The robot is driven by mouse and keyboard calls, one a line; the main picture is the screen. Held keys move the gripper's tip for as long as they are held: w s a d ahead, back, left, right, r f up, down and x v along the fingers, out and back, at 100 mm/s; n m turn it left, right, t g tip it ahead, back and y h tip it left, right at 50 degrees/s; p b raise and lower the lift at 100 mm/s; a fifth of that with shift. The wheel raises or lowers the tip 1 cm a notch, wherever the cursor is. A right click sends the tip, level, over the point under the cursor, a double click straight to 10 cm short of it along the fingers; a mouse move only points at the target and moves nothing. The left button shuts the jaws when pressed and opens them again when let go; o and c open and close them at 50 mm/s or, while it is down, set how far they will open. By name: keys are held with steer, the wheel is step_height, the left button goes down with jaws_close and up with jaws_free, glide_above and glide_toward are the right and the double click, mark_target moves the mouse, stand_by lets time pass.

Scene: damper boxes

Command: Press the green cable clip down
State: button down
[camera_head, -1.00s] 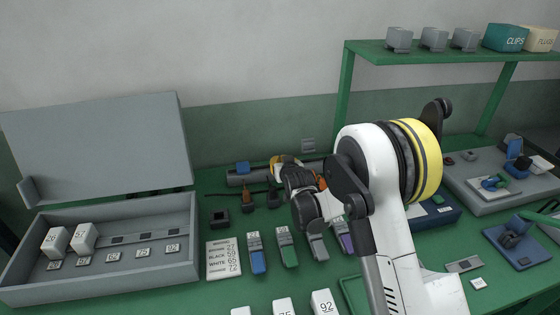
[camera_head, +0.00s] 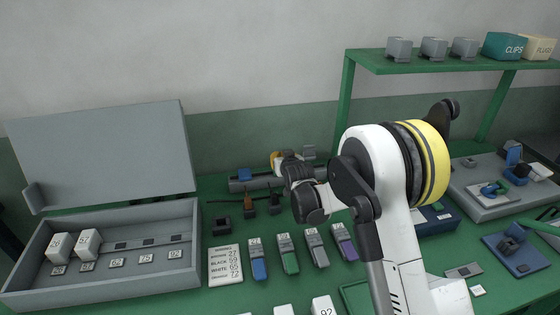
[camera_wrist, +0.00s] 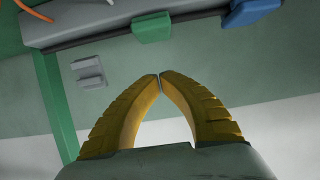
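The green cable clip (camera_wrist: 152,27) sits on the edge of a grey bar (camera_wrist: 100,28) in the wrist view. A blue clip (camera_wrist: 250,10) is to its right on the same bar. In the head view the bar (camera_head: 234,187) lies at the back of the bench with the blue clip (camera_head: 244,173) showing; my arm hides the green clip there. My gripper (camera_wrist: 160,76) has yellow fingers with their tips together and nothing between them. In the head view the gripper (camera_head: 276,158) is above the bar. The wrist view shows a gap between fingertips and green clip.
Orange-marked tools (camera_head: 249,200) stand in front of the bar. Several coloured labelled blocks, one green (camera_head: 288,255), line the bench beside a printed card (camera_head: 222,267). An open grey box (camera_head: 180,265) is at left. A green shelf (camera_head: 450,60) stands at right.

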steer(key=s+d+f+p, duration=0.1)
steer(key=s+d+f, duration=0.1)
steer(key=s, duration=0.7)
steer(key=shift+d+f, duration=0.3)
steer(key=shift+f, duration=0.15)
steer(key=shift+s, duration=0.1)
steer(key=s+d+r+m+g+h, duration=0.2)
steer(key=s+d+r+g+h, duration=0.1)
steer(key=s+d+r, duration=1.2)
steer(key=s+d+g, duration=0.1)
steer(key=s+d, duration=0.2)
steer(key=s, duration=0.8)
steer(key=s+d+r+m+g, duration=0.1)
steer(key=s+d+g, duration=0.1)
steer(key=s, duration=1)
steer(key=shift+d+r+h, duration=0.25)
steer(key=shift+d+h, duration=0.15)
steer(key=shift+d, duration=0.3)
